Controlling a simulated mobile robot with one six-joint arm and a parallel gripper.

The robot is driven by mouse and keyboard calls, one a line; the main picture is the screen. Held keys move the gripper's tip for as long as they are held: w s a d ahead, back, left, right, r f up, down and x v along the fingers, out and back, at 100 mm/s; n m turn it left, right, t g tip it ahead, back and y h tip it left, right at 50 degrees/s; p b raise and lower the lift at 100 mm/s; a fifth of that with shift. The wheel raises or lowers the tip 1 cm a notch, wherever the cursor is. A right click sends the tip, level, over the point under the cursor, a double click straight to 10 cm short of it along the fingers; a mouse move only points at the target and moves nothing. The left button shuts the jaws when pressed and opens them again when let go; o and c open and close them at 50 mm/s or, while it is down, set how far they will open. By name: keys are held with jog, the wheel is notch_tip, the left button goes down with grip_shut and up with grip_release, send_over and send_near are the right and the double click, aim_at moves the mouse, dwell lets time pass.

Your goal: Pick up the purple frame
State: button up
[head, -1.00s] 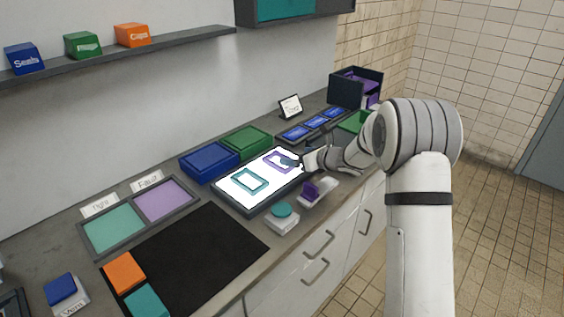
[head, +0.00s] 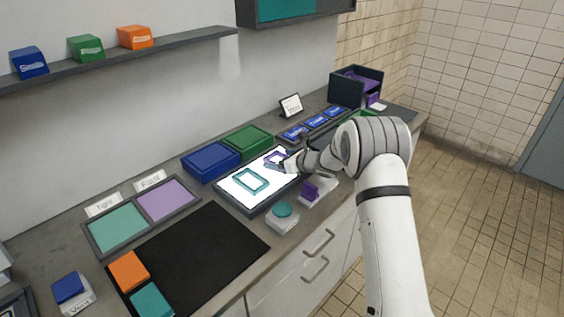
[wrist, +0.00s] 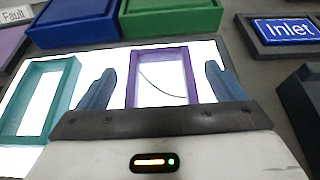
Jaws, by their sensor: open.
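The purple frame (wrist: 133,80) is a rectangular open ring lying on a lit white panel (head: 232,195). In the head view the purple frame (head: 268,158) is partly hidden behind my gripper. My gripper (wrist: 162,83) is open, with one blue finger on each side of the purple frame in the wrist view. Gaps show between the fingers and the frame, and I cannot tell how high the fingertips are above the panel. A teal frame (head: 250,181) lies on the same panel, to the left of the purple one.
Blue (head: 210,160) and green (head: 247,141) boxes stand behind the panel. A purple piece on a white base (head: 311,191) and a teal round button (head: 283,211) stand in front. Blue labelled plates (head: 316,123) lie to the right. A black mat (head: 200,255) lies at the front left.

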jog(key=c, duration=1.2)
